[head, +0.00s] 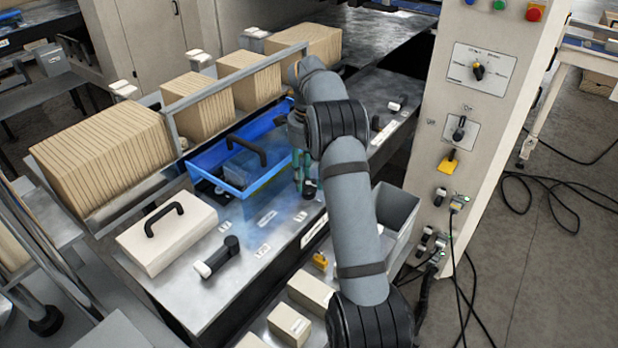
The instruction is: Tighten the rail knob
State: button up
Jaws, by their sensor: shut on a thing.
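My gripper (303,186), with teal fingers, points down at the metal table to the right of the blue tray. It is shut on a small dark knob (309,191), which looks like the rail knob. My arm and the fingers hide much of the knob. I cannot tell how tight it is. The knob sits low, near the metal surface by the front edge.
A blue tray (200,160) with a black handle lies left of my gripper. A white lidded box (168,235) and a black lever with a white end (217,257) stand nearer. A grey bin (397,212) is at the right, before the control column (455,135).

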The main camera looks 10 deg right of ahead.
aim_at(308, 182)
jog(key=shift+w+a+r, duration=0.1)
jog(key=shift+w+r, duration=0.1)
jog(key=shift+r, duration=0.1)
jog(key=o, duration=0.8)
jog(key=shift+c, duration=0.2)
jog(key=shift+o, duration=1.3)
jog(key=shift+s, duration=0.15)
jog(key=shift+o, duration=0.9)
jog(key=shift+f, duration=0.2)
jog(key=shift+r, duration=0.1)
jog(key=shift+r, duration=3.7)
jog(key=shift+f, duration=0.1)
